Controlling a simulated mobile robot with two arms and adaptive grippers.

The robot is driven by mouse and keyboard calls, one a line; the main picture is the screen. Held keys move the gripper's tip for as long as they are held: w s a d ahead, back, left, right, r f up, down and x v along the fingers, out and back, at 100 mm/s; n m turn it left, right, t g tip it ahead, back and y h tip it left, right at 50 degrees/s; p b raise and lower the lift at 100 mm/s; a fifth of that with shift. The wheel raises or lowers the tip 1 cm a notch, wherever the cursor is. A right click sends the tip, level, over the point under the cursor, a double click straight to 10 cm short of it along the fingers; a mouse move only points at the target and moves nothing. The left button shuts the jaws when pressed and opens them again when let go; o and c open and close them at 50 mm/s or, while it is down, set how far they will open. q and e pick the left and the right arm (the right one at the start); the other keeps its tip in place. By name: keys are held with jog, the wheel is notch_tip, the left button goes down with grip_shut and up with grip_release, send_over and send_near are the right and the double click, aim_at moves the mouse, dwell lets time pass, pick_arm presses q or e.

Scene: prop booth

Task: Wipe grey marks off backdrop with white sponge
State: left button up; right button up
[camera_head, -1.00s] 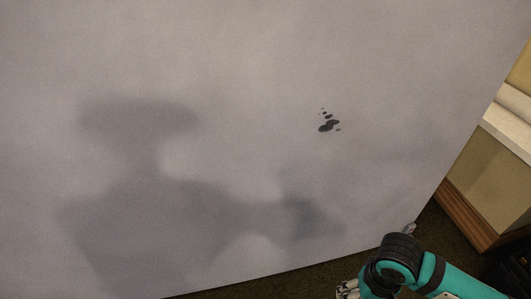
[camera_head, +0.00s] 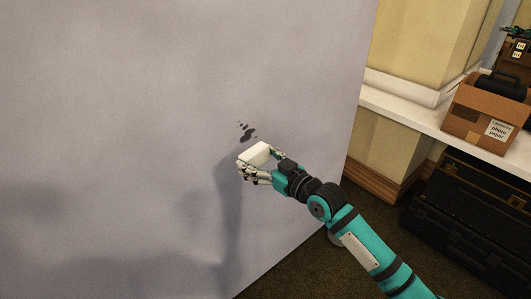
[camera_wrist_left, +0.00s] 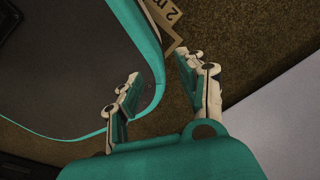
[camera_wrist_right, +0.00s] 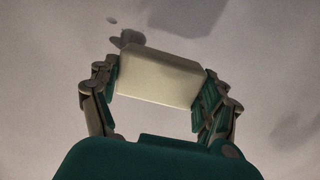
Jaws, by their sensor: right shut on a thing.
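The grey backdrop (camera_head: 130,90) fills the left and middle of the head view. A small cluster of dark grey marks (camera_head: 247,133) is on it, just above the white sponge (camera_head: 256,152). My right gripper (camera_head: 258,160) is shut on the sponge and holds it at the backdrop; I cannot tell whether it touches. In the right wrist view the sponge (camera_wrist_right: 160,80) sits between both fingers. Marks (camera_wrist_right: 130,38) show just beyond its upper edge, partly hidden by it. My left gripper (camera_wrist_left: 162,70) is open and empty above the dark floor, seen only in the left wrist view.
Right of the backdrop, a white ledge (camera_head: 405,117) carries a cardboard box (camera_head: 478,120) with a dark object in it. Black cases (camera_head: 470,220) stand below. In the left wrist view, a lettered tan piece (camera_wrist_left: 168,12) lies near the left fingers.

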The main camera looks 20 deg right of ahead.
aim_at(254, 146)
jog(key=shift+w+d+r+t, duration=0.15)
jog(key=shift+d+r, duration=0.05)
jog(key=shift+d, duration=0.15)
jog(key=shift+w+d+r+t, duration=0.1)
jog(key=shift+d+r+t, duration=0.1)
jog(key=shift+d, duration=0.15)
jog(key=shift+w+d+r+m+h, duration=0.15)
jog(key=shift+d+m+h, duration=0.05)
jog(key=shift+m+h, duration=0.1)
jog(key=shift+w, duration=0.3)
jog(key=b+x, duration=0.1)
jog(key=x, duration=0.2)
jog(key=shift+w+a+b, duration=0.2)
jog(key=shift+w+b, duration=0.05)
jog(key=shift+b, duration=0.05)
pick_arm(q)
jog(key=shift+a+f+b, duration=0.2)
jog(key=shift+a+f, duration=0.15)
jog(key=shift+f, duration=0.25)
jog(key=shift+a+f+b, duration=0.15)
jog(key=shift+a+f, duration=0.2)
jog(key=shift+f, duration=0.25)
pick_arm(e)
jog(key=shift+x, duration=1)
pick_arm(q)
jog(key=shift+d, duration=0.1)
pick_arm(e)
jog(key=shift+r, duration=0.15)
